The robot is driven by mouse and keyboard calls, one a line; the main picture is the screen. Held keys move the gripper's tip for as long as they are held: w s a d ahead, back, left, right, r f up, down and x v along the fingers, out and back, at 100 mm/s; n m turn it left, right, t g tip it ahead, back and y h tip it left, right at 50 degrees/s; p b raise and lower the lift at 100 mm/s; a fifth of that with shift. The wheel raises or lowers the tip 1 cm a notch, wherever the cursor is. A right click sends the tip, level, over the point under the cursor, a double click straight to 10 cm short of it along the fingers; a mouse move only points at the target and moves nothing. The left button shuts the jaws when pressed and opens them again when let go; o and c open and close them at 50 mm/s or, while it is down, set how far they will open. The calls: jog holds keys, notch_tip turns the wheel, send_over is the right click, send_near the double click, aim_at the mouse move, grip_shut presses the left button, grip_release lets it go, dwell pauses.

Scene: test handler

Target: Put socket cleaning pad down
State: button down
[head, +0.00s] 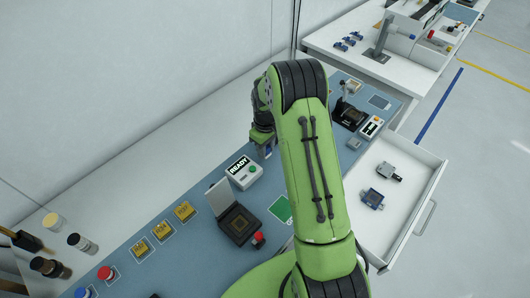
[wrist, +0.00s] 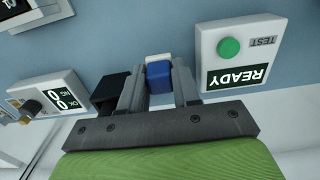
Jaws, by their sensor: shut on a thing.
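My gripper (wrist: 159,82) is shut on a small blue block with a white top, which I take as the socket cleaning pad (wrist: 158,74). The pad sits between the two grey fingers in the wrist view, over the blue mat. Whether it touches the mat I cannot tell. In the head view my gripper (head: 266,147) is beyond the READY box (head: 243,172), partly hidden by my green arm. The test socket (head: 237,225) has its lid raised and stands nearer on the mat.
The READY box with its green button is close to the right finger in the wrist view (wrist: 240,52). A counter box (wrist: 45,103) is at left. An open drawer (head: 410,215) holds two small devices. Gold trays (head: 162,230) and colored-cap bottles stand at front left.

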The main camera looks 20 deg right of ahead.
jog(key=shift+s+f, duration=0.1)
jog(key=shift+f, duration=1.3)
jog(key=c, duration=0.8)
grip_release()
jog(key=shift+r, duration=0.1)
notch_tip(320, 180, up, 13)
jog(key=shift+a+f+p, duration=0.1)
jog(key=shift+f+p, duration=0.05)
jog(key=shift+p, duration=0.25)
jog(key=s+a+r+m+t, duration=0.1)
jog(key=s+a+r+t, duration=0.15)
jog(key=s+r, duration=0.5)
jog(key=s+a+r+m+t, duration=0.1)
jog(key=s+a+r, duration=0.3)
jog(key=s+r, duration=0.4)
jog(key=s+a+r+m+t, duration=0.1)
jog(key=s+a+m+t, duration=0.1)
jog(key=s, duration=1)
jog(key=shift+s+a, duration=0.15)
jog(key=shift+a, duration=0.2)
